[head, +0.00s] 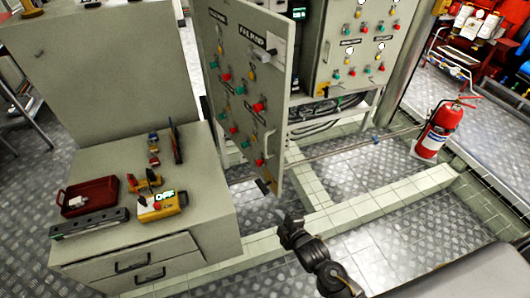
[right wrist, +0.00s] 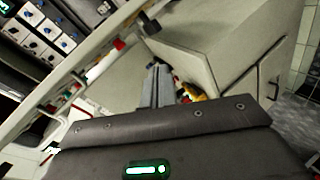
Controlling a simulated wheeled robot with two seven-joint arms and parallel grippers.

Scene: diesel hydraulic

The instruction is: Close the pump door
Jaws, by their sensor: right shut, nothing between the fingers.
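The pump door (head: 243,100) is a light grey panel with a pump label, green and red buttons and a pale handle on its right side. It stands swung open from the cabinet, upright. My right gripper (head: 278,212) is below and just right of the door's lower corner, its fingers shut and empty. In the right wrist view the shut fingers (right wrist: 157,86) point past the door's edge (right wrist: 98,52), which crosses the picture diagonally. Whether they touch the door I cannot tell. My left gripper is not in view.
The grey control cabinet (head: 362,45) stands behind the door. A desk (head: 190,215) at left carries a red case (head: 90,197), a yellow meter (head: 160,206) and tools. A fire extinguisher (head: 440,130) stands at right. Pale raised ledges (head: 370,203) cross the metal floor.

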